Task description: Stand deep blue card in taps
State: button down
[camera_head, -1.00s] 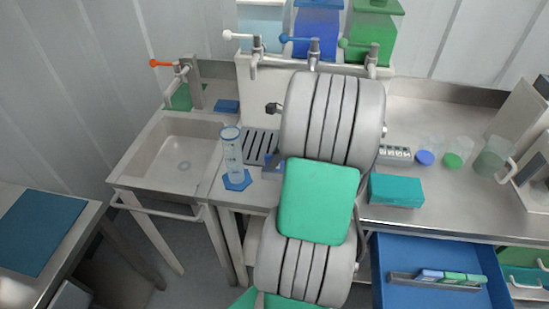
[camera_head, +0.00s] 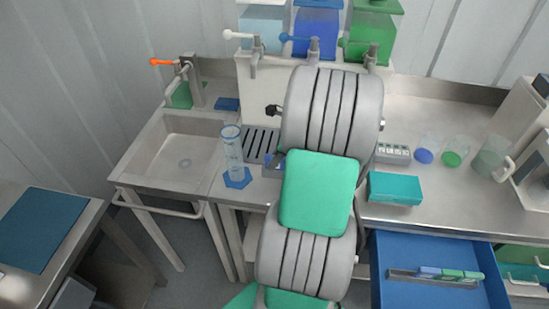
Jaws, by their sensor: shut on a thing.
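A small blue piece (camera_head: 276,161) shows at the left edge of my arm, beside the slotted drip tray (camera_head: 261,143). My arm covers part of it, and I cannot tell whether it is the deep blue card. My gripper is hidden behind my arm. In the open drawer, a rack (camera_head: 405,276) holds blue and green cards.
A sink (camera_head: 170,150) with an orange-handled tap (camera_head: 161,62) is at left. A measuring cylinder (camera_head: 232,150) stands close left of my arm. A teal box (camera_head: 395,188), a grey slotted block (camera_head: 392,153) and jars (camera_head: 456,152) stand right. The blue drawer (camera_head: 400,249) juts out.

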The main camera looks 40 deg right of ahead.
jog(key=shift+f, duration=0.1)
jog(key=c, duration=1.3)
grip_release()
jog(key=shift+o, duration=0.2)
jog(key=v, duration=0.7)
jog(key=shift+s+d+r, duration=0.1)
jog(key=shift+s+r, duration=0.05)
jog(key=shift+r, duration=0.2)
